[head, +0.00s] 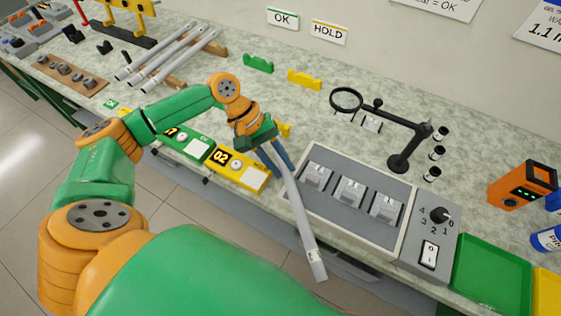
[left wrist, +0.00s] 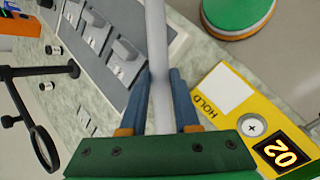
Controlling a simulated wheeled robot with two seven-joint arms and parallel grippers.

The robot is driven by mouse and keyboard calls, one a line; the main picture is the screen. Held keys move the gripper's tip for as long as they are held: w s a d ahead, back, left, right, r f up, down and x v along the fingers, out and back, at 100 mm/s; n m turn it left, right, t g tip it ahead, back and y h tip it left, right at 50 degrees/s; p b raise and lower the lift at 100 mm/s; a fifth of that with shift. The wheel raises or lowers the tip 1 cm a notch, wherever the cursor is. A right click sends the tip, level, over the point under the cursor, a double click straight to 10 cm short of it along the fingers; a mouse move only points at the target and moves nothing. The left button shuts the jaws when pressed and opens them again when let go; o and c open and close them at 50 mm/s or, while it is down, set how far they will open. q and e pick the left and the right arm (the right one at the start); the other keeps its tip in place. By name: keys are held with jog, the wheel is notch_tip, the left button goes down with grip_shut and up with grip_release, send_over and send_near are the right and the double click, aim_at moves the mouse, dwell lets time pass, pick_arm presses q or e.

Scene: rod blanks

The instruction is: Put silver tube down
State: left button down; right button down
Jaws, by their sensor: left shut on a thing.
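My left gripper (head: 281,157) is shut on a silver tube (head: 303,220), which also shows in the left wrist view (left wrist: 156,40). The tube slants down towards the front, its far end near the grey fixture's left side and the table's front edge. In the left wrist view the blue fingers (left wrist: 160,98) stand on either side of the tube. I cannot tell whether the tube touches the fixture. More silver tubes (head: 176,50) lie side by side on wooden supports at the back left. My right gripper is not in view.
The grey fixture (head: 317,202) with several clamps stands right of the tube, beside a switch box (head: 415,248). A yellow HOLD counter (head: 255,181) and a green counter (head: 197,147) lie left. A green bracket (head: 258,63), yellow bracket (head: 304,80) and magnifier stand (head: 399,163) stand behind. A green tray (head: 490,275) is right.

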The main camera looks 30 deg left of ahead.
pick_arm(q)
jog(key=shift+f, duration=0.1)
jog(key=c, duration=0.6)
grip_release()
jog(key=shift+c, duration=0.2)
